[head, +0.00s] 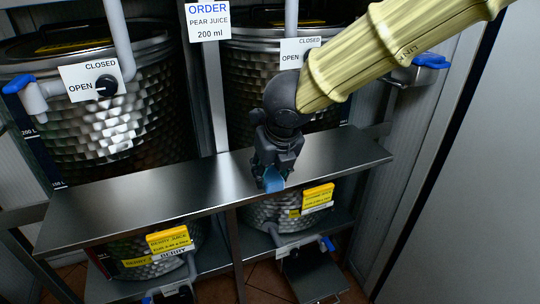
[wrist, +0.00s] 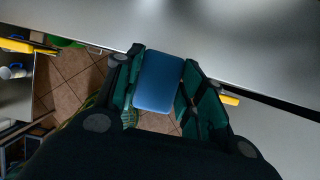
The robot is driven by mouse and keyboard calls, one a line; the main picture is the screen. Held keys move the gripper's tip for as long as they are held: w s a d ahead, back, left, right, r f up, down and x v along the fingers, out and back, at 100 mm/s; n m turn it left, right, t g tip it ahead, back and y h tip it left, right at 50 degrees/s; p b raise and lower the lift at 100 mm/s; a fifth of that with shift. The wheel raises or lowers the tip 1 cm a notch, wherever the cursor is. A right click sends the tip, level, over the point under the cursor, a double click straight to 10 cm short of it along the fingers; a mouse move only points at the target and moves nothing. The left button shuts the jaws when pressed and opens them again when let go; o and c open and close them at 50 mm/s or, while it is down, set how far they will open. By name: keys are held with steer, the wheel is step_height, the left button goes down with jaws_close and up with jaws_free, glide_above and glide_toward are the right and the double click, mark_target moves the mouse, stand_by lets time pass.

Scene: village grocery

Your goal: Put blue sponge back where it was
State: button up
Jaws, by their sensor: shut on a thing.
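The blue sponge (head: 273,180) is held between the fingers of my gripper (head: 275,165), just above the front edge of the metal shelf (head: 130,193). In the wrist view the sponge (wrist: 159,82) sits between both fingers of my gripper (wrist: 160,85), with the shelf surface (wrist: 210,30) beyond it. The wrist view shows floor tiles below the shelf edge. I cannot tell whether the sponge touches the shelf.
Two metal tanks (head: 105,130) stand behind the shelf, with blue-handled taps (head: 18,84). A sign (head: 208,20) reads "ORDER PEAR JUICE 200 ml". Yellow labels (head: 170,240) hang below the shelf front. The shelf's left part is clear.

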steer(key=w+p, duration=0.1)
steer(key=w, duration=0.2)
steer(key=w+p, duration=0.1)
steer(key=w, duration=0.2)
steer(key=w+f+p, duration=0.1)
steer(key=w, duration=0.3)
steer(key=shift+d, duration=0.1)
steer(key=shift+w+f+p, duration=0.1)
steer(key=shift+f+p, duration=0.7)
steer(key=shift+f, duration=0.95)
steer(key=shift+f, duration=0.1)
steer(key=o, duration=0.9)
steer(key=shift+r, duration=0.2)
steer(key=shift+b+v, duration=1.5)
steer(key=shift+v, duration=4.5)
steer(key=shift+w, duration=0.1)
